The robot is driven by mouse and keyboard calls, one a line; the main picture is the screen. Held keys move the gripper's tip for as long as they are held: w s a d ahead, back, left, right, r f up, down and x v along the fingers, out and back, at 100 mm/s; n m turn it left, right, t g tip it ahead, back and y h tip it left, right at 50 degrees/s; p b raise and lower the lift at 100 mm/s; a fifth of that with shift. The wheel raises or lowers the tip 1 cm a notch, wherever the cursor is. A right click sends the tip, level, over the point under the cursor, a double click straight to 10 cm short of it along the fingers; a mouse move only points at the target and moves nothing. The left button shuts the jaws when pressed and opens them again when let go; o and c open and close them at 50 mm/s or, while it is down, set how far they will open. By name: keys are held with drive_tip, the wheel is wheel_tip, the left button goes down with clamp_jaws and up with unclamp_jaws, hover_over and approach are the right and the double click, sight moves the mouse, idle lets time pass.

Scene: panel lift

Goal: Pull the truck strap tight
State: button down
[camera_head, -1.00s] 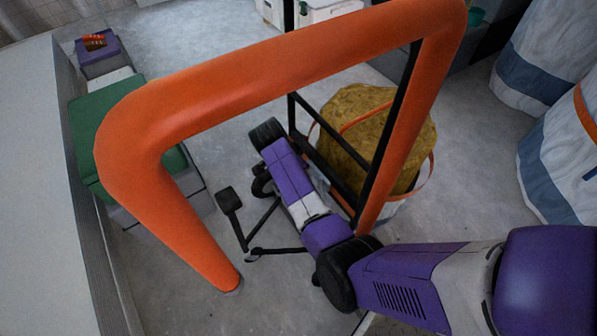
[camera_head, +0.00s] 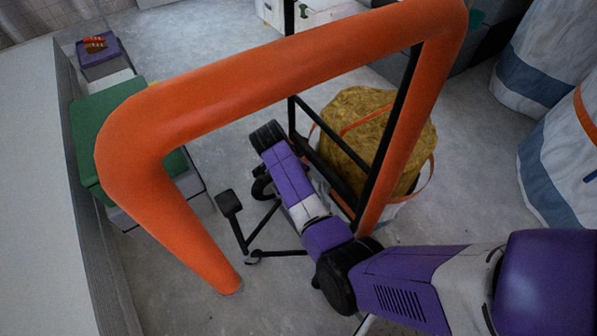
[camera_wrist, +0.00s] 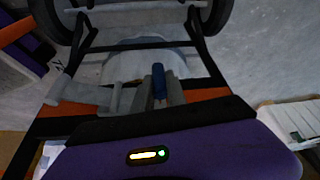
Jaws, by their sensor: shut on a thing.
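In the wrist view, my gripper (camera_wrist: 153,92) is shut on a small upright blue piece (camera_wrist: 158,78), held between its grey fingers. Orange bands, perhaps the strap, show left (camera_wrist: 72,108) and right (camera_wrist: 205,95) of the fingers; I cannot tell how they join the blue piece. The truck's black frame (camera_wrist: 140,45) lies beyond, with a dark wheel (camera_wrist: 215,12) at top right. In the head view, the black frame (camera_head: 405,95) stands beside a sack with yellow-brown fill (camera_head: 360,130). I cannot make out my fingertips there.
A thick orange tubular barrier (camera_head: 270,75) arches across the near view, over my arm. A green-topped box (camera_head: 100,115) stands left, by a pale wall. Large white-and-blue sacks (camera_head: 545,60) stand at right. Grey floor (camera_head: 205,70) is open behind the barrier.

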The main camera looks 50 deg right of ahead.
idle(0.9)
drive_tip(key=w+a+p, duration=0.2)
drive_tip(key=w+a, duration=0.1)
drive_tip(key=a, duration=0.8)
drive_tip(key=shift+a, duration=0.15)
drive_tip(key=shift+w, duration=0.1)
drive_tip(key=c, duration=1.5)
unclamp_jaws()
drive_tip(key=shift+o, duration=0.8)
